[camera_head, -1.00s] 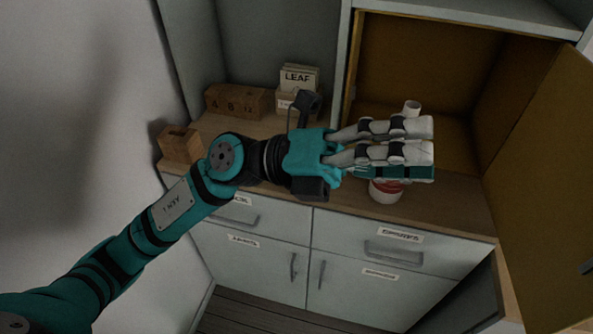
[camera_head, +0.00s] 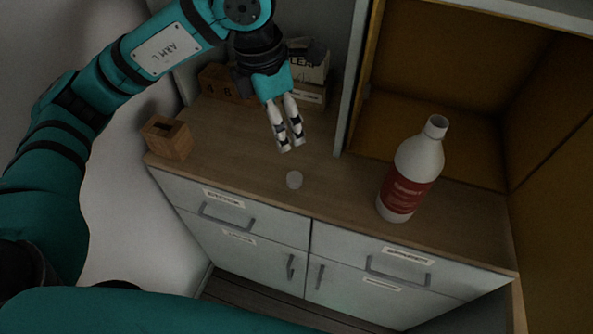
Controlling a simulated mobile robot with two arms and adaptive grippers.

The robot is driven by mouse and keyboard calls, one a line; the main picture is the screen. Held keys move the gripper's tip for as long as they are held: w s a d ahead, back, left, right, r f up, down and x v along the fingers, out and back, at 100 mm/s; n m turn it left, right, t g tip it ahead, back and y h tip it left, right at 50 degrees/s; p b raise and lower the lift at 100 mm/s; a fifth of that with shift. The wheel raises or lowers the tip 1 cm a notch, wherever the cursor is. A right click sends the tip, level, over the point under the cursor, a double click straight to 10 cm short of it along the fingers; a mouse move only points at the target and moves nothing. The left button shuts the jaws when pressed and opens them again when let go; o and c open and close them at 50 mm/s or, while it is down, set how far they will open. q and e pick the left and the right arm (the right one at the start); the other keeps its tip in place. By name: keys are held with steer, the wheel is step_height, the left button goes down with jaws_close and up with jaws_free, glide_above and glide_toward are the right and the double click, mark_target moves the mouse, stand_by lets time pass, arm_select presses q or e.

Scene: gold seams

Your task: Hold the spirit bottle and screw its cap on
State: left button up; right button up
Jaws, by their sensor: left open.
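The spirit bottle (camera_head: 420,166), white with a red label, stands upright on the wooden counter at the right. Its neck is uncapped. My right gripper is not in view.
An open cupboard with a yellow-brown inside (camera_head: 440,110) stands behind the bottle. A wooden block with a slot (camera_head: 167,137) stands at the counter's left end. Numbered wooden blocks (camera_head: 222,84) and a card box (camera_head: 312,95) are at the back. Drawers (camera_head: 240,213) lie below.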

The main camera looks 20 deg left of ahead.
arm_select(q)
steer(key=f, duration=0.1)
steer(key=p, duration=0.2)
glide_toward(294, 177)
steer(key=f, duration=0.3)
steer(key=shift+w+d+f+p, duration=0.15)
steer(key=shift+d+f+p, duration=0.05)
steer(key=shift+d+p, duration=0.1)
steer(key=shift+f, duration=0.25)
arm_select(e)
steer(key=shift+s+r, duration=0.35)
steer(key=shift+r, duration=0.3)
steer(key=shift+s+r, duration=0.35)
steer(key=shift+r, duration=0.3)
arm_select(q)
steer(key=shift+f+p, duration=0.35)
steer(key=f, duration=0.1)
steer(key=f+p, duration=0.1)
steer(key=f, duration=0.1)
steer(key=shift+w+d+f, duration=0.15)
steer(key=shift+w+f, duration=0.15)
steer(key=shift+f+p, duration=0.3)
steer(key=shift+f, duration=0.15)
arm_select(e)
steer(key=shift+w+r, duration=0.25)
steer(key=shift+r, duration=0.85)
